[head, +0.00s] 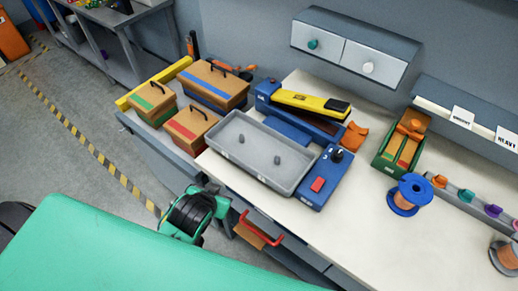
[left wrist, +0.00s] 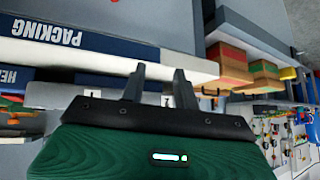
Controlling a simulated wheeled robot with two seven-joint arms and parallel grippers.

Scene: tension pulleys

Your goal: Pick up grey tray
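The grey tray (head: 230,162) is a shallow rectangular tray with two small grey knobs or pegs standing in it. It sits at the front of the workbench in the head view, between wooden boxes and a blue device. My left gripper (left wrist: 158,75) shows in the left wrist view with two dark fingers apart and nothing between them. In the head view my left arm's wrist is low, in front of the bench edge and apart from the tray; its fingertips are hard to make out there. I cannot make out the tray in the left wrist view. My right gripper is out of view.
A blue device with a red button (head: 317,184) stands right of the tray. A yellow and black tool (head: 305,102) lies behind it. Wooden boxes (head: 190,124) stand to the left. A red handle (head: 262,229) juts from the bench front. The bench (head: 350,225) is clear at front right.

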